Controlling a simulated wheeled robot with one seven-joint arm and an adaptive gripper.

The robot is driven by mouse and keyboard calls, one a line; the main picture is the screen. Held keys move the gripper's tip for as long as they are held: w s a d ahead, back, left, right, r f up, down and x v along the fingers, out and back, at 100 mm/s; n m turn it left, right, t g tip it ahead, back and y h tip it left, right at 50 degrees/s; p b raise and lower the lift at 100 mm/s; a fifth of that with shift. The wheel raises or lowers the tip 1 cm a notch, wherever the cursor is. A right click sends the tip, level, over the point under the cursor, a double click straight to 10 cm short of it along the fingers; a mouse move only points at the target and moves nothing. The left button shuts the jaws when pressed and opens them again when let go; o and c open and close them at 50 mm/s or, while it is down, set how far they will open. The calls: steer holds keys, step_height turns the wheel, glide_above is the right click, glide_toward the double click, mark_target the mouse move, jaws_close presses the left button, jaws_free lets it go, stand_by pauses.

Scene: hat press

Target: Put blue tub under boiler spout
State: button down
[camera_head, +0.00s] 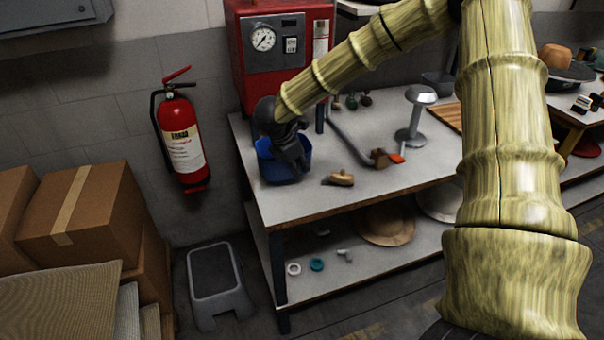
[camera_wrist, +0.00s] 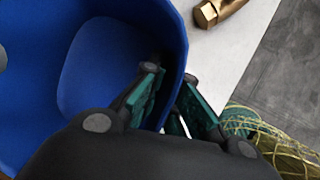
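The blue tub (camera_head: 270,172) stands on the workbench's left end, in front of the red boiler (camera_head: 240,62). My gripper (camera_head: 298,163) is down at the tub's right side. In the wrist view the tub (camera_wrist: 100,68) is empty where I can see into it. There my gripper (camera_wrist: 171,80) straddles the tub's rim, one finger inside and one outside, with gaps showing beside the wall. The fingers look open. The boiler's spout cannot be made out; my arm and hand cover part of the boiler's lower front.
A brass-coloured piece (camera_head: 340,178) lies right of the tub. A grey bent pipe (camera_head: 345,135) and a metal hat stand (camera_head: 415,112) are farther right on the bench (camera_head: 300,205). A fire extinguisher (camera_head: 181,135) hangs on the wall; a step stool (camera_head: 214,280) stands on the floor.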

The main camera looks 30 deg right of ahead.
mark_target(303, 174)
steer(key=shift+d, duration=0.45)
steer(key=shift+d+f, duration=0.25)
steer(key=shift+w+a+f+p, duration=0.1)
steer(key=shift+f+p, duration=0.4)
steer(key=shift+f, duration=1.05)
steer(key=c, duration=1.6)
jaws_free()
steer(key=shift+c, duration=0.2)
steer(key=shift+r, duration=0.1)
steer(key=b+v, duration=0.1)
steer(key=v, duration=1.1)
